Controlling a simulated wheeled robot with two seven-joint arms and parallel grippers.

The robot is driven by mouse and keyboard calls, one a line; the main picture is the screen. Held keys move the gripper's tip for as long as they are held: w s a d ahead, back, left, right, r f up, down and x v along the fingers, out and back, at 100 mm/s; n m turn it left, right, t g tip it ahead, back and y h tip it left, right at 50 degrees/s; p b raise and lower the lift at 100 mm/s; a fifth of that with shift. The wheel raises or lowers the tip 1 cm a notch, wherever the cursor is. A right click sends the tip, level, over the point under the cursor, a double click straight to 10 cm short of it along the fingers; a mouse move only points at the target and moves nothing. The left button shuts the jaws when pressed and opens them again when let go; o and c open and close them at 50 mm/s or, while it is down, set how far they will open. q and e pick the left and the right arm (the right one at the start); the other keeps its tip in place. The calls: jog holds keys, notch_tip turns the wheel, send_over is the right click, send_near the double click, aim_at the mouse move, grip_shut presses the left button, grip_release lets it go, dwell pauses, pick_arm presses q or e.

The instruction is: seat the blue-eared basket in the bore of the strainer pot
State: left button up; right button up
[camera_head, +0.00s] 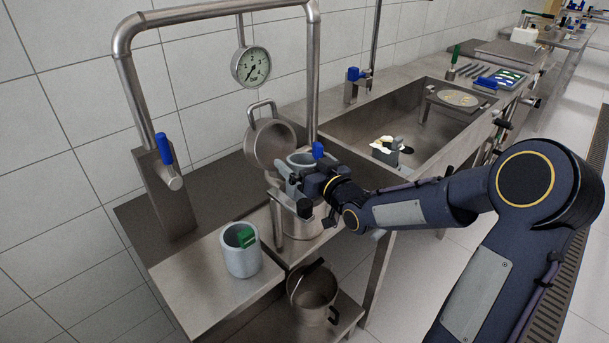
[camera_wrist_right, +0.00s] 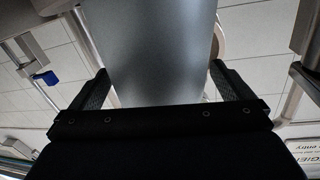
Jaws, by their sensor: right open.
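The grey blue-eared basket (camera_head: 302,158) stands upright at the middle of the head view, its blue ear (camera_head: 318,150) at the right of its rim. It is above or in the metal strainer pot (camera_head: 300,228); my right gripper hides the join, so I cannot tell how deep it sits. My right gripper (camera_head: 288,190) is open, with its fingers around the basket. In the right wrist view the basket's grey wall (camera_wrist_right: 155,50) stands between the two fingers, with narrow gaps at the sides. My left gripper is not in view.
A grey basket with a green ear (camera_head: 242,258) stands on the steel table at the left. A round metal lid-like piece with a handle (camera_head: 270,145) is tilted up behind the pot. A metal pot (camera_head: 313,290) sits on a lower shelf. A sink (camera_head: 350,125) lies behind my forearm.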

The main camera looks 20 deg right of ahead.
jog(key=c, duration=1.2)
notch_tip(320, 180, up, 10)
jog(key=shift+n+t+y, duration=0.4)
jog(key=shift+n+t, duration=0.3)
jog(key=shift+n, duration=0.2)
jog(key=f+b, duration=0.2)
jog(key=b, duration=0.1)
jog(key=s+f+b, duration=0.1)
jog(key=f+b, duration=0.2)
jog(key=b, duration=0.1)
jog(key=f+b, duration=0.2)
jog(key=b, duration=0.2)
jog(key=shift+s+a+f, duration=0.15)
jog(key=shift+a+f, duration=0.05)
jog(key=shift+a, duration=0.2)
